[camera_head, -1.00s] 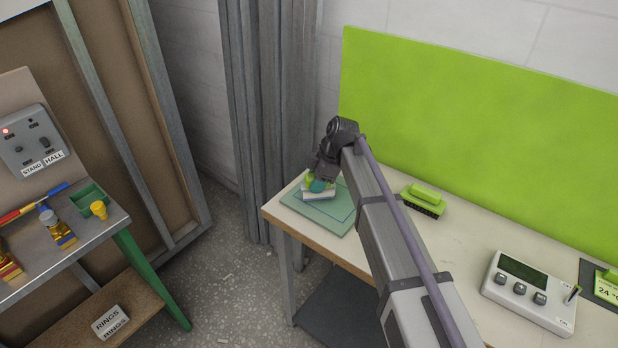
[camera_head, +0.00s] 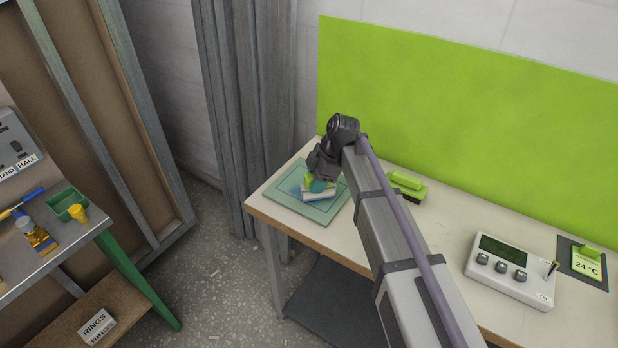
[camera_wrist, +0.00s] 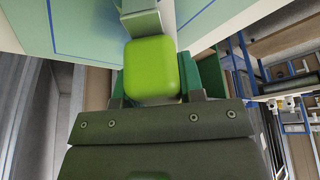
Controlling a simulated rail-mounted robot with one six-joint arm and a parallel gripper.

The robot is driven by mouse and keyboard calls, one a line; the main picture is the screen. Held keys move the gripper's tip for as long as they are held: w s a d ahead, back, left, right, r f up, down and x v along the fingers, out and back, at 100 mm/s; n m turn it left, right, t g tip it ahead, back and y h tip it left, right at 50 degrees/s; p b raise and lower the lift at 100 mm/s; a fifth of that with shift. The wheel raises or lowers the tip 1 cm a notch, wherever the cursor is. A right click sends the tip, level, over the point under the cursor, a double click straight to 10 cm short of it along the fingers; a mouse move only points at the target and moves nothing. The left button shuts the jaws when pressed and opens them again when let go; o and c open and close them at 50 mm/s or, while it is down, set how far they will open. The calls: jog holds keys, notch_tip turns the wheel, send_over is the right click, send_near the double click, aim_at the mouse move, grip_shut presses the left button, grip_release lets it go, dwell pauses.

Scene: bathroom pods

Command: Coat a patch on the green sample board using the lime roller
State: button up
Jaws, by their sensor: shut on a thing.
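The green sample board (camera_head: 283,195) lies flat on the left end of the table, with a thin blue outline marking a patch on it. My gripper (camera_head: 318,182) is over the board, shut on the lime roller (camera_head: 308,181). The roller's pale cylinder (camera_head: 320,193) is low at the board's surface; I cannot tell whether it touches. In the wrist view the lime handle (camera_wrist: 151,68) sits between the green fingers, and the board (camera_wrist: 92,25) with its blue line shows beyond. A darker blue-green strip shows on the board left of the roller.
A lime brush (camera_head: 407,186) with dark bristles lies right of my arm. A grey control box (camera_head: 510,270) and a thermometer card (camera_head: 585,262) stand further right. A lime panel (camera_head: 450,110) backs the table. A metal bench (camera_head: 50,235) with small items is at the left.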

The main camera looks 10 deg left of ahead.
aim_at(334, 185)
jog(key=shift+s+d, duration=0.3)
jog(key=shift+d, duration=0.45)
jog(key=shift+s+d, duration=0.25)
jog(key=shift+d, duration=0.45)
jog(key=shift+s+d, duration=0.3)
jog(key=shift+d, duration=0.45)
jog(key=shift+w+d, duration=0.3)
jog(key=shift+w, duration=0.55)
jog(key=shift+w+a, duration=0.95)
jog(key=shift+a, duration=1.7)
jog(key=shift+w+a, duration=1)
jog(key=shift+a, duration=1.65)
jog(key=shift+w+a, duration=0.95)
jog(key=shift+a, duration=1.7)
jog(key=shift+w+d, duration=0.25)
jog(key=shift+w, duration=0.4)
jog(key=shift+w+d, duration=0.1)
jog(key=shift+s+d, duration=1)
jog(key=shift+d, duration=1.65)
jog(key=shift+s+d, duration=0.95)
jog(key=shift+d, duration=1.65)
jog(key=shift+s+d, duration=1)
jog(key=shift+d, duration=1.65)
jog(key=shift+w+d, duration=0.3)
jog(key=shift+w, duration=0.55)
jog(key=shift+w+a, duration=0.3)
jog(key=shift+a, duration=0.55)
jog(key=shift+w+a, duration=0.3)
jog(key=shift+a, duration=0.55)
